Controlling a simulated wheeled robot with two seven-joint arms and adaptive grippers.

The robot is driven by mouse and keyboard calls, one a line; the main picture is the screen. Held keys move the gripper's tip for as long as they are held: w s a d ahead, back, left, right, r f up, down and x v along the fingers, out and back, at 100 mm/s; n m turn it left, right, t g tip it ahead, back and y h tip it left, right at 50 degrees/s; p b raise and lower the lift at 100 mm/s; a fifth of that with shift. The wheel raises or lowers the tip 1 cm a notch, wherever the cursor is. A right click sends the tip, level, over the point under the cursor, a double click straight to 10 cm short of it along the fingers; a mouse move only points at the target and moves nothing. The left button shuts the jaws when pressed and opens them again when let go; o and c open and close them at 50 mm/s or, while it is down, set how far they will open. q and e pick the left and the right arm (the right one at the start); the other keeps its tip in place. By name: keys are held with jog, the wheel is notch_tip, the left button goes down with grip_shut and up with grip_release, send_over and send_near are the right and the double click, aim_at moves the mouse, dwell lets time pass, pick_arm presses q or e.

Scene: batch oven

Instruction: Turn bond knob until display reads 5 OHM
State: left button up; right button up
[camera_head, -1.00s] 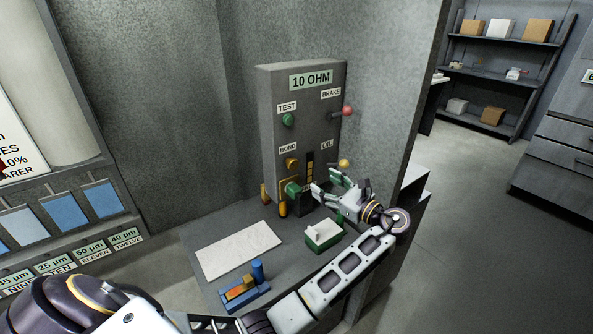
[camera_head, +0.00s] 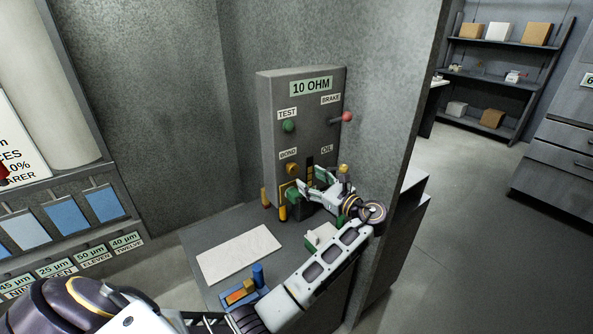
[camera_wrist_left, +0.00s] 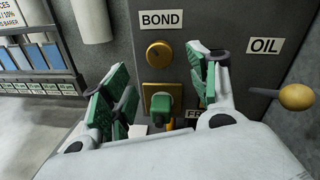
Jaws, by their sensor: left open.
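The grey test box (camera_head: 269,135) stands against the wall, and its display (camera_head: 311,86) reads 10 OHM. The bond knob (camera_head: 292,169) is a round orange knob with a dark mark on the lower left of the front panel. In the left wrist view the bond knob (camera_wrist_left: 159,54) sits under the BOND label (camera_wrist_left: 172,19). My left gripper (camera_head: 313,181) is open and empty in front of the panel, just right of and below the knob. In the left wrist view its green-padded fingers (camera_wrist_left: 155,72) stand apart on either side, nearer than the knob and not touching it. My right gripper is out of view.
A green block (camera_wrist_left: 161,105) sticks out below the knob. A yellow ball-ended oil lever (camera_wrist_left: 297,97) is at the right. A green test button (camera_head: 288,126) and red brake ball (camera_head: 347,117) are higher. A white plate (camera_head: 239,254) lies on the bench.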

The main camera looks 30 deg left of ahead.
aim_at(295, 170)
pick_arm(q)
jog(key=shift+p+x, duration=0.6)
jog(key=shift+x, duration=3.25)
jog(key=c, duration=1)
jog(key=shift+n, duration=0.6)
jog(key=o, duration=1)
jog(key=shift+d, duration=0.15)
